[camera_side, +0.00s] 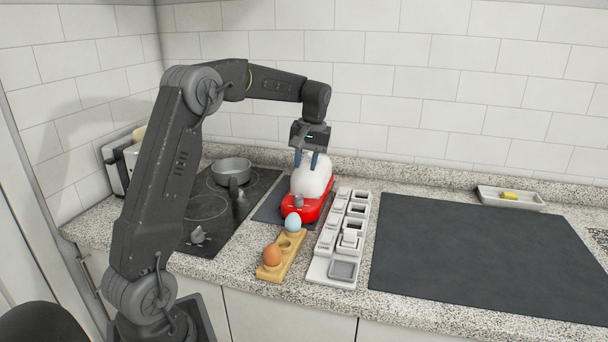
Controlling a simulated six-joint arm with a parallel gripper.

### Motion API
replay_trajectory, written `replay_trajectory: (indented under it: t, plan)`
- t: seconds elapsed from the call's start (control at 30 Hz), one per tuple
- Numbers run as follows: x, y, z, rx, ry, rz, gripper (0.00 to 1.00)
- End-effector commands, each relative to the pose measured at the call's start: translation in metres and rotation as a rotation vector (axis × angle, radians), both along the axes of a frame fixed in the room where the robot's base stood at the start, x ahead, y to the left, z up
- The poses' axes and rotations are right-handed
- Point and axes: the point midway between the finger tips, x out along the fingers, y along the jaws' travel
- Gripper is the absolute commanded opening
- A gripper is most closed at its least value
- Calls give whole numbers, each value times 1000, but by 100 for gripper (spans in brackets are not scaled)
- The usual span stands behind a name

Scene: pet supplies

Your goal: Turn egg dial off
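My gripper (306,164) points down at the top of the lid, above and behind the dial. Its two blue fingers are apart with nothing visible between them. I cannot tell whether the fingertips touch the lid.
A white divided tray (322,270) is close on the right. A pot (232,170) sits on the hob. The dark board (490,260) is clear.

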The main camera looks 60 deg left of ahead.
Motion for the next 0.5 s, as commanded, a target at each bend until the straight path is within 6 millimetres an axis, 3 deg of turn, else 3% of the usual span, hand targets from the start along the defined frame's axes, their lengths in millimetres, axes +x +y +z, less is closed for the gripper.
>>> replay_trajectory:
  t: [0.1,0.3,0.5]
  plan:
    - [14,-42,-24,146,158,-215,19]
    - [32,-92,-41,427,341,-510,0]
    - [40,-109,-44,555,396,-619,0]
